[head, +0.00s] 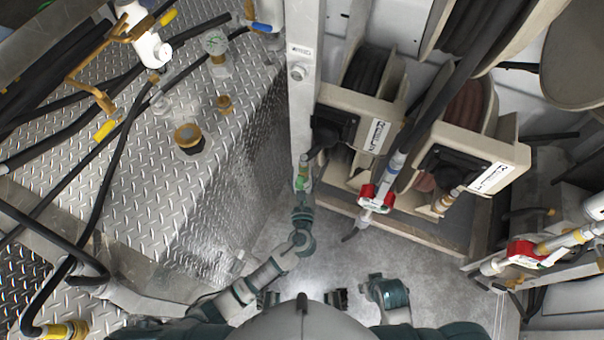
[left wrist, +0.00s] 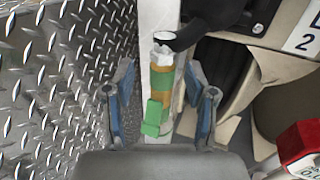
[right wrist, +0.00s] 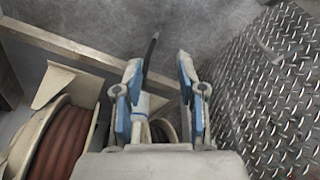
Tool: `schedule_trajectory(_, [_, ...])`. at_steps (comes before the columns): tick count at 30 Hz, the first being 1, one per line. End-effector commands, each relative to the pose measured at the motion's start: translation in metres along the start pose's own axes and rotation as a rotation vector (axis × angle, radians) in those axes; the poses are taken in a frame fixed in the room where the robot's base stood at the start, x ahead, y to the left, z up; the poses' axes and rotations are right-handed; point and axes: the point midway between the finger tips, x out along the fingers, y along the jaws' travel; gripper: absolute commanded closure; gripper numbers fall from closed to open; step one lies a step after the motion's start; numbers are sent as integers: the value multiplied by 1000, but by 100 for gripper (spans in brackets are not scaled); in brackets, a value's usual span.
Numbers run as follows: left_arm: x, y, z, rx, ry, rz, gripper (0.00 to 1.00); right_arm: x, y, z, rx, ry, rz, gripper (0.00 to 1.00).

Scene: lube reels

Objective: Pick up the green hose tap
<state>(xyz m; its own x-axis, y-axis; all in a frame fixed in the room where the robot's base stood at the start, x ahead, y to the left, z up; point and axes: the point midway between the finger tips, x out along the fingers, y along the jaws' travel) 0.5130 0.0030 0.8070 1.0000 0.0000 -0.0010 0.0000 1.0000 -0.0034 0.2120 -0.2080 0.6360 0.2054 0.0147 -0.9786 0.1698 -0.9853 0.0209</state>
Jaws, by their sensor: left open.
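The green hose tap (head: 302,181) hangs on the end of a black hose, in front of the pale upright post. In the left wrist view the tap (left wrist: 153,118) shows its green lever and a brass body under a white nut. My left gripper (head: 303,205) is just below the tap in the head view. In the left wrist view my left gripper (left wrist: 160,75) is open, with one blue finger on each side of the tap and a visible gap to each. My right gripper (right wrist: 159,75) is open and empty in the right wrist view.
A red-handled tap (head: 375,197) hangs close to the right of the green one. Hose reels (head: 372,95) stand behind. The upright post (head: 304,60) is right behind the tap. A diamond-plate tank (head: 160,190) fills the left. The floor (head: 400,262) is clear.

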Motion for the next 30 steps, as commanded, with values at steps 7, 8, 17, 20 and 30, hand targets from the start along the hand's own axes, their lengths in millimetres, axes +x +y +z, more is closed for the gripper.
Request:
schedule_trajectory(7, [38, 1, 4, -2, 0, 0, 44, -18, 0, 1, 1, 7, 1, 60])
schedule_trajectory(8, [41, 1, 5, -2, -1, 0, 44, -20, 0, 1, 1, 9, 2, 60])
schedule_trajectory(17, [45, 4, 6, -4, -1, 0, 46, -25, -1, 0, 1, 10, 3, 60])
schedule_trajectory(20, [45, 2, 6, -3, -1, 0, 71, -24, 0, 0, 2, 9, 1, 60])
schedule_trajectory(30, [45, 1, 7, -3, -2, 0, 100, -24, 0, 0, 1, 9, 1, 60])
